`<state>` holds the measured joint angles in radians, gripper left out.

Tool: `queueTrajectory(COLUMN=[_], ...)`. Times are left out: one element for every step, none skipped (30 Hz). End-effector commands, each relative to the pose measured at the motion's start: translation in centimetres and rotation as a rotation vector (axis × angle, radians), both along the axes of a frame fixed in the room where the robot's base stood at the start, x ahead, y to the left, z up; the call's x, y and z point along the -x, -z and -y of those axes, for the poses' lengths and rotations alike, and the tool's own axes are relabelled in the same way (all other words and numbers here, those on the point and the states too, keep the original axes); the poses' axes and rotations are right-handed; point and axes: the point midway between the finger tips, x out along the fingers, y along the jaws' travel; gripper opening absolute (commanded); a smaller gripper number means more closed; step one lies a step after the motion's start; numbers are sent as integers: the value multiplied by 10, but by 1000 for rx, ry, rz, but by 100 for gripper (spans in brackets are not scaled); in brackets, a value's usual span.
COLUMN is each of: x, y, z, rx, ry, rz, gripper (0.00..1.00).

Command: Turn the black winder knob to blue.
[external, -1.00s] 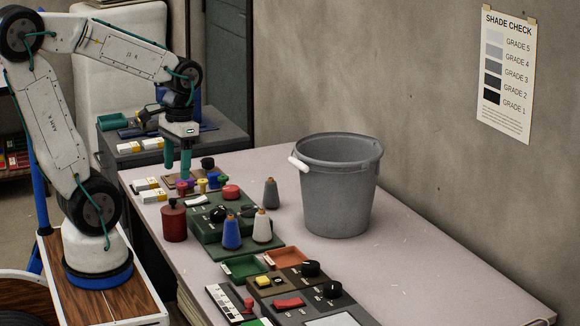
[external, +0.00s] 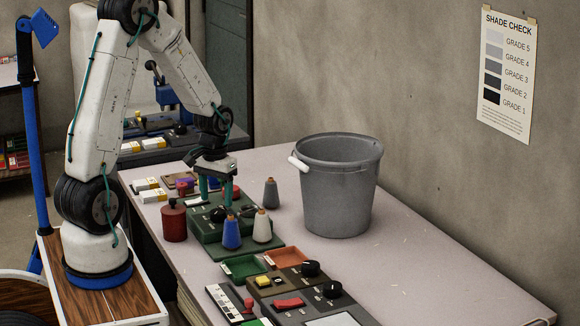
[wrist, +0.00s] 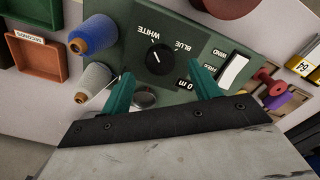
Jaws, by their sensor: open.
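The black winder knob (wrist: 160,59) sits on the green winder panel (wrist: 192,28), between the words WHITE and BLUE. Its thin white pointer mark appears nearer WHITE than BLUE. My gripper (wrist: 160,88) is open and empty, with one teal finger at each side. The fingertips are close to the knob, a little toward the wrist side of it, and are apart from it. In the external view my gripper (external: 216,197) is over the panel's far part.
A blue cone (external: 231,234) and a white cone (external: 262,228) stand close to the knob. A grey cone (external: 271,193), a red canister (external: 173,222) and a large grey bucket (external: 337,195) stand around the panel. Green (external: 243,267) and orange (external: 287,259) trays lie nearer the camera.

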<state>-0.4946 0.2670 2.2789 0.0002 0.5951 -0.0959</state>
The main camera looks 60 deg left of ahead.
Motion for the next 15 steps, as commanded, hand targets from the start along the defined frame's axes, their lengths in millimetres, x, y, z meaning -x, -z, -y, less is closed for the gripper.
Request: queueTrajectory(x=[1,1,1,1,1,0,0,0,0,0,0,0,0,0,0], y=[10,15,21,25,29,33,36,39,41,43,44,45,45,45,45], z=[0,1,1,1,0,0,0,0,0,0,0,0,0,0,0], rx=[2,2,2,2,2,2,2,2,1,1,1,1,1,0,0], ry=[0,1,1,1,1,1,1,1,1,1,1,1,1,1,1], rz=[-5,-5,-3,-5,-3,-2,-2,-2,-1,-1,-1,-1,-1,0,0], gripper=[62,62,62,62,62,62,62,62,62,62,62,62,62,62,62])
